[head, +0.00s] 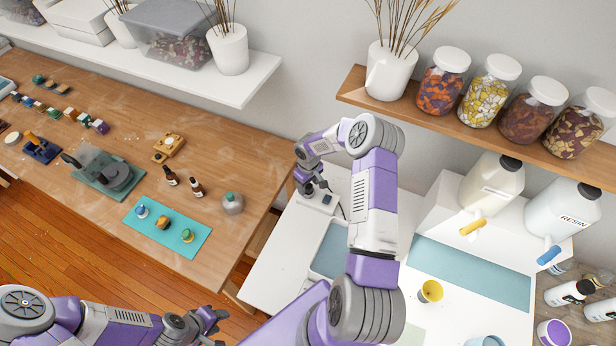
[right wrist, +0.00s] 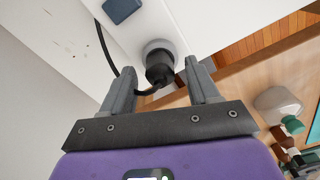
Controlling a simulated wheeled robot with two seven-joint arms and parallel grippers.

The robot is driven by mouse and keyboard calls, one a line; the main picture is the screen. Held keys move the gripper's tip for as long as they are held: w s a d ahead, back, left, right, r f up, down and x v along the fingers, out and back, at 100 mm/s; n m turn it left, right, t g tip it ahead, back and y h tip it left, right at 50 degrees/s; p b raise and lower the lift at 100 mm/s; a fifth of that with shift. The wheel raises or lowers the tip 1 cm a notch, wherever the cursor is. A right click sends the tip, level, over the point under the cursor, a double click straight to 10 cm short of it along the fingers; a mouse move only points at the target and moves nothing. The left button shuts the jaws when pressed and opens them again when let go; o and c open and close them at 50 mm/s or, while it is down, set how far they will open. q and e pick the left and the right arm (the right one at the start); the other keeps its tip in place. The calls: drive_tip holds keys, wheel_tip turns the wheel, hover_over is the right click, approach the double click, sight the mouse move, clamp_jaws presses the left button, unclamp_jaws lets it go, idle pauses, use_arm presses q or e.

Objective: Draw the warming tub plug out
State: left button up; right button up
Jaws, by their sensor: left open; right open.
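The black warming tub plug (right wrist: 158,70) sits in a round pale socket (right wrist: 160,46) in the right wrist view. A black cord (right wrist: 103,45) runs from it. My right gripper (right wrist: 161,72) is open, with one finger on each side of the plug and visible gaps to it. In the head view the right gripper (head: 308,188) is at the white table's left end and mostly hides the plug. The warming tub (head: 333,250), a shallow blue-grey basin, is partly behind my right arm. My left gripper (head: 212,320) is open and empty above the floor at the bottom.
A dark blue switch or display (right wrist: 121,9) is beside the socket. The wooden bench (head: 110,210) with bottles and a teal mat (head: 185,243) stands to the left. A shelf (head: 350,88) with jars overhangs the white table. A yellow cup (head: 431,291) stands right of my arm.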

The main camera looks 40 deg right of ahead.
sight(308, 186)
drive_tip(key=shift+f, duration=0.55)
clamp_jaws()
drive_tip(key=shift+w+r, duration=0.1)
drive_tip(key=shift+r, duration=0.6)
idle(0.6)
drive_tip(key=shift+r+p, duration=1.25)
drive_tip(key=shift+r, duration=0.8)
